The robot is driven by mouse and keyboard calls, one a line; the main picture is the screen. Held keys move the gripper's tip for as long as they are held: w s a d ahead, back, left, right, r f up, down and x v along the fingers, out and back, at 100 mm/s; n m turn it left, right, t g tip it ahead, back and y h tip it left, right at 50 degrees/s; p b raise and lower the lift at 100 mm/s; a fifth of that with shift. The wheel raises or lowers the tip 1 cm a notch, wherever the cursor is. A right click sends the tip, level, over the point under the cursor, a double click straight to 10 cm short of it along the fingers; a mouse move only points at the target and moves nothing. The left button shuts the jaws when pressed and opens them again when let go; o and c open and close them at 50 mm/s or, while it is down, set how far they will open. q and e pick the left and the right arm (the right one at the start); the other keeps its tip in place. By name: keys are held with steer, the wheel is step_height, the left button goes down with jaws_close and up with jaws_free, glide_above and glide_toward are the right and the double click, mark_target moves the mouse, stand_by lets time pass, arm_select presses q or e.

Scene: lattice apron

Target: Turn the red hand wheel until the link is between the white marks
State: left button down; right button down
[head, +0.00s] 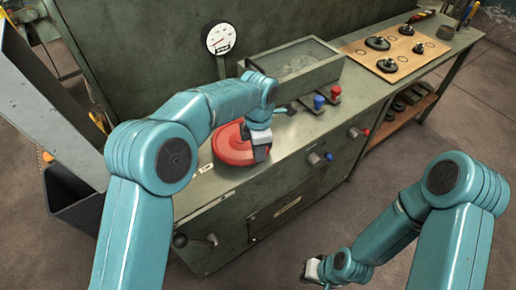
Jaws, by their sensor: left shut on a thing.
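The red hand wheel (231,150) lies flat on top of the green machine bench, partly hidden behind my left arm. My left gripper (260,152) is at the wheel's right side, shut on its rim. A round white gauge (221,38) with a dark pointer and marks stands on a post behind the wheel. Its markings are too small to read surely. I cannot make out the link or the white marks. My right gripper (312,270) hangs low over the floor, away from the bench, and its jaws are too small to judge.
A green open-topped box (292,66) stands behind the wheel. Blue and red knobs (318,103) sit right of the wheel, with more on the front face. A wooden board with black parts (395,52) lies at the back right. A black lever knob (180,240) sticks out at front left.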

arm_select(q)
steer(key=shift+a, duration=0.1)
stand_by(0.4)
steer(key=c, duration=0.9)
jaws_free()
steer(key=shift+a, duration=0.1)
steer(key=shift+r, duration=0.15)
step_height(320, 180, up, 16)
steer(key=p, duration=0.2)
steer(key=shift+s, duration=0.1)
